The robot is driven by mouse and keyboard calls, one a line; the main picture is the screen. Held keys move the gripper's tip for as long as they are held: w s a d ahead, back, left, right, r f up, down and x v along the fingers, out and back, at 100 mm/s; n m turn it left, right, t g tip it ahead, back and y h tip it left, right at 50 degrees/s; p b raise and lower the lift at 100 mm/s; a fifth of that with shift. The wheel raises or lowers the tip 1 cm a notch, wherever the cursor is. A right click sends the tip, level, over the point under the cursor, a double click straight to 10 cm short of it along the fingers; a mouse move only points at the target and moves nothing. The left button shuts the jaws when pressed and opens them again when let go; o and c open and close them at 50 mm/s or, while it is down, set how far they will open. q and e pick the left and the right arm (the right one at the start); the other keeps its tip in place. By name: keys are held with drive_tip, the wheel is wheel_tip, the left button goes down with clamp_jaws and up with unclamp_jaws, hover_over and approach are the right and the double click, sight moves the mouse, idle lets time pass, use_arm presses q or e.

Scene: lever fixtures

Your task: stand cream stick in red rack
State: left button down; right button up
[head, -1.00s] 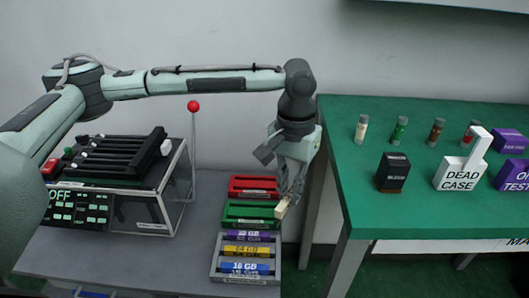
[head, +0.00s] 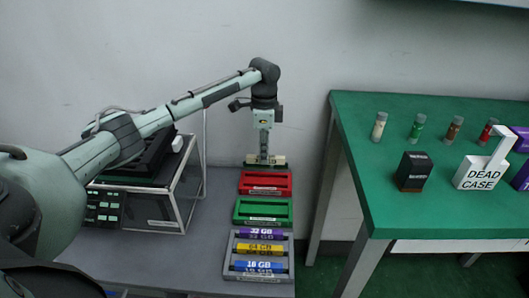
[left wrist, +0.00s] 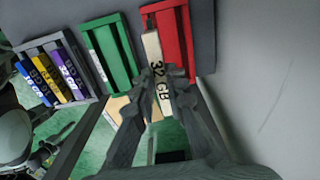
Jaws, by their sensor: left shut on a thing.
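The cream stick (left wrist: 152,52), marked 32 GB, is held in my left gripper (left wrist: 162,84). In the head view my left gripper (head: 264,157) points down just behind the red rack (head: 265,183), and the stick lies crosswise at its tips. The red rack's slots look empty. My right gripper is in neither view.
A green rack (head: 238,212) and a grey rack (head: 229,272) with purple, yellow and blue sticks stand in front of the red rack. A clear-sided case (head: 182,190) stands to the left. A green table (head: 400,212) with vials and boxes is to the right.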

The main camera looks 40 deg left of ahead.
sight(264, 167)
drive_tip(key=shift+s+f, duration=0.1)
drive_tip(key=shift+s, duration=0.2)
use_arm(q)
drive_tip(key=shift+f, duration=0.9)
drive_tip(key=shift+f+b, duration=0.3)
drive_tip(key=shift+f, duration=1.7)
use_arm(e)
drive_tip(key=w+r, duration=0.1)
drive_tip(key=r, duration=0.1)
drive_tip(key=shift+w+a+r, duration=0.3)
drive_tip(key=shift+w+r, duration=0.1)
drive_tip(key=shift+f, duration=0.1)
use_arm(q)
drive_tip(key=shift+r, duration=0.1)
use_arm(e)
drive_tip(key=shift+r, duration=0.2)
